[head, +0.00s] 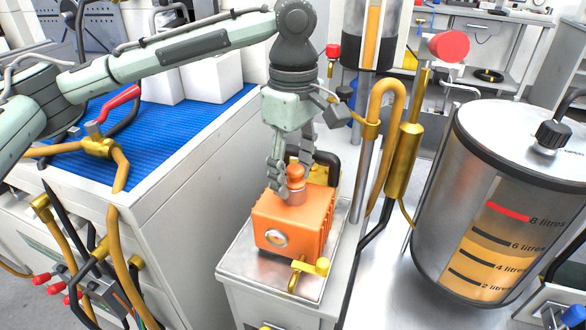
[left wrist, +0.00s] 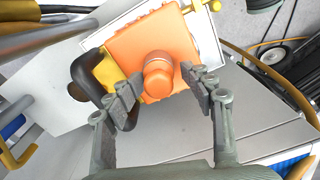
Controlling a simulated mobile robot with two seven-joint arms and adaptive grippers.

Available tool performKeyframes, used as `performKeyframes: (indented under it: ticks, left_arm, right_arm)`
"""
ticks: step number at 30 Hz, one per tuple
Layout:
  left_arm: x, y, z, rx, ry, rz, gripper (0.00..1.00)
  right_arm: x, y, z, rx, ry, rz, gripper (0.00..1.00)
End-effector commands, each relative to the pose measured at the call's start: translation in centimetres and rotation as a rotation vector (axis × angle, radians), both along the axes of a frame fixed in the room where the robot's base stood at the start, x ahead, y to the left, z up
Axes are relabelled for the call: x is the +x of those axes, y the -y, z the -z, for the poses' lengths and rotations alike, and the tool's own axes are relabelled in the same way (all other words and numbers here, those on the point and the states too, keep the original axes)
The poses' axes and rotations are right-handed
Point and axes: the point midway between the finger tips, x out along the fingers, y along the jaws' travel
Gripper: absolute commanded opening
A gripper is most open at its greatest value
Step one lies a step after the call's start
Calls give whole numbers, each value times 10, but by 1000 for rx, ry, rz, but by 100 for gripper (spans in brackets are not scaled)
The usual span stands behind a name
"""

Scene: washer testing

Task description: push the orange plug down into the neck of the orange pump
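The orange pump (head: 290,228) stands on a small metal-topped stand, with a round gauge on its front face. The orange plug (head: 296,176) is at the pump's neck (head: 293,195), upright on top; how deep it sits in the neck I cannot tell. In the left wrist view the plug (left wrist: 158,78) lies between my left gripper's fingers. My left gripper (head: 292,178) points down at the plug, its fingers spread to either side. In the left wrist view the left gripper (left wrist: 160,92) shows gaps between fingers and plug. My right gripper is in neither view.
A yellow valve (head: 310,268) sits at the stand's front edge. A black handle (left wrist: 88,80) is beside the pump. Brass pipes (head: 395,130) and a large metal tank (head: 490,200) stand to the right. A blue-matted bench (head: 175,135) is to the left.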

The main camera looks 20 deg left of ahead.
Motion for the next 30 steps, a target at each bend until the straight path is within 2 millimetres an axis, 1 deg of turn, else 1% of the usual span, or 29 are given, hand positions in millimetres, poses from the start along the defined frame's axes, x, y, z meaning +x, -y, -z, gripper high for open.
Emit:
performKeyframes:
  ticks: [5,8,11,18,21,25,30]
  left_arm:
    - [1,0,-3,-1,4,1,52]
    - [1,0,-9,-2,6,0,52]
    - [2,1,-23,-3,9,-1,52]
    - [2,1,-75,-2,8,1,52]
    - [1,1,-94,-2,7,1,52]
    - [1,1,-111,-1,5,0,52]
    - [1,1,-121,-1,2,1,52]
  right_arm:
    - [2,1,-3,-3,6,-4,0]
    - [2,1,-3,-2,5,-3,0]
    - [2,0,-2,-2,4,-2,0]
    - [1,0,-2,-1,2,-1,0]
    - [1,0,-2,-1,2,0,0]
    - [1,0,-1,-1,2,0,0]
    - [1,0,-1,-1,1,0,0]
